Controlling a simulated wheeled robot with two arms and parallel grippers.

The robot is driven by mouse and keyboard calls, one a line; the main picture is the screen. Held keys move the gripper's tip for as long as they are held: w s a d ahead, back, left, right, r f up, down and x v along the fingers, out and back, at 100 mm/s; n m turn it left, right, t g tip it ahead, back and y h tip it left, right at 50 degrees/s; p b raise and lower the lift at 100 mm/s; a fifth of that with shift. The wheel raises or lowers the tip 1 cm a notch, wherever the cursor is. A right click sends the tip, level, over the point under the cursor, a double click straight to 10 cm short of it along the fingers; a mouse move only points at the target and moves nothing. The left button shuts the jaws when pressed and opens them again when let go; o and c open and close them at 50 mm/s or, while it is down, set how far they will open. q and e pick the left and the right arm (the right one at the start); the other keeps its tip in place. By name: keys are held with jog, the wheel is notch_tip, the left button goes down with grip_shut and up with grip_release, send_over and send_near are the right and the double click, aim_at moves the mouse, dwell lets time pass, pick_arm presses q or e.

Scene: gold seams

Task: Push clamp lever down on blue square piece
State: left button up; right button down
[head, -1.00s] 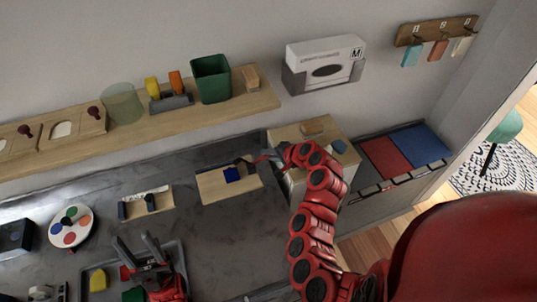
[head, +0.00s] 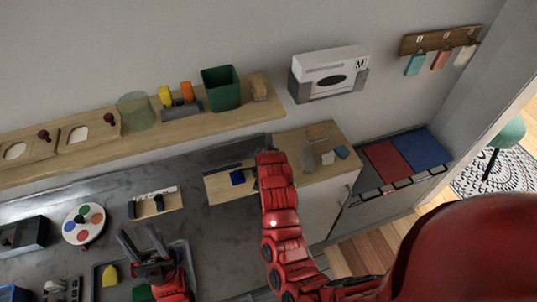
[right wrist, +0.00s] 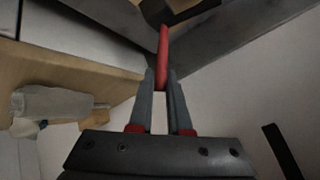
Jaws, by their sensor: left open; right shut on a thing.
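The blue square piece (head: 237,178) lies on a light wooden board (head: 217,191) on the grey counter. My right arm covers the board's right end and most of the clamp in the head view. In the right wrist view, my right gripper (right wrist: 161,82) is shut on a red bar, apparently the clamp lever (right wrist: 163,48), which points up toward a dark part. The blue piece cannot be made out there. My left gripper (head: 141,238) is open and empty above a grey tray, well left of the board.
A wooden-topped cabinet (head: 333,172) with small items stands right of the board. A shelf (head: 160,130) runs along the wall behind. A small board with dark blocks (head: 157,204) and a round colour palette (head: 83,223) lie to the left.

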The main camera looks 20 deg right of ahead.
jog(key=shift+a+r+n+h+b, duration=0.1)
jog(key=shift+a+n+h+b, duration=0.4)
jog(key=shift+a+h+b, duration=0.35)
jog(key=shift+h+b, duration=0.25)
jog(key=shift+b, duration=0.1)
jog(key=shift+r, duration=0.1)
jog(key=shift+a, duration=0.1)
jog(key=c, duration=1.2)
grip_release()
jog(key=o, duration=0.3)
jog(key=shift+a, duration=0.2)
jog(key=shift+o, duration=0.2)
jog(key=shift+d+r, duration=0.1)
jog(key=shift+d, duration=0.05)
